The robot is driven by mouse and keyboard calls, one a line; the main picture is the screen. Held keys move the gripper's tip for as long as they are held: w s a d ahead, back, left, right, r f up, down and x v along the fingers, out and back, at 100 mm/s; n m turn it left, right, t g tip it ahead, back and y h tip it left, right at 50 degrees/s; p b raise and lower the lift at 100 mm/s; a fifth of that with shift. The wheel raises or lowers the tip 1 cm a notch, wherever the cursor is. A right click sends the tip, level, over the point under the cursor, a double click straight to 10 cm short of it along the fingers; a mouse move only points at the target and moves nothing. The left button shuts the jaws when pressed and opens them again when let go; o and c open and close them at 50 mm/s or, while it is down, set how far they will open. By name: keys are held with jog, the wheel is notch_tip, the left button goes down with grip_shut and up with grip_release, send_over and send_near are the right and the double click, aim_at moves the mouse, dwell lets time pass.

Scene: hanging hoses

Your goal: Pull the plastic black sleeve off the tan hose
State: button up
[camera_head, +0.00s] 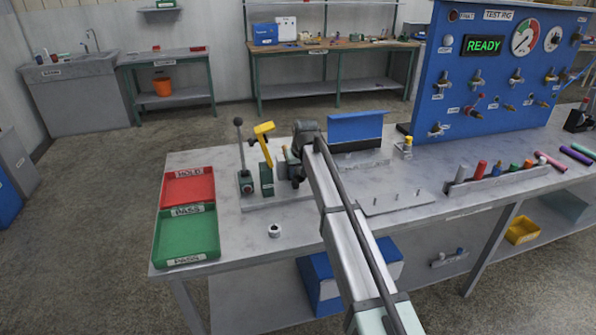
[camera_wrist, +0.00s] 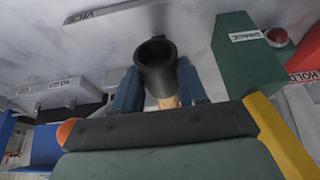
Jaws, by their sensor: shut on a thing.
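The black plastic sleeve (camera_wrist: 158,75) is in the wrist view, a short tube with its dark open end facing up toward the camera. A short length of tan hose (camera_wrist: 168,102) shows just below it, toward my gripper's black crossbar. My gripper (camera_wrist: 157,72) has a blue finger on each side of the sleeve and is shut on it. How far the hose reaches inside the sleeve is hidden. In the head view my gripper (camera_head: 297,172) is at the bench, beside the yellow-handled green block; sleeve and hose cannot be made out there.
The green block (camera_wrist: 248,58) with its yellow handle (camera_head: 264,132) stands close beside my gripper. Red (camera_head: 188,186) and green (camera_head: 186,236) trays lie at the left edge. A blue-backed stand (camera_head: 355,127) is to the right.

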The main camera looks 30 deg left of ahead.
jog(key=shift+s+d+f, duration=0.1)
jog(key=shift+s+d, duration=0.95)
dwell(0.5)
dwell(0.4)
notch_tip(320, 180, up, 8)
dwell(1.4)
dwell(0.4)
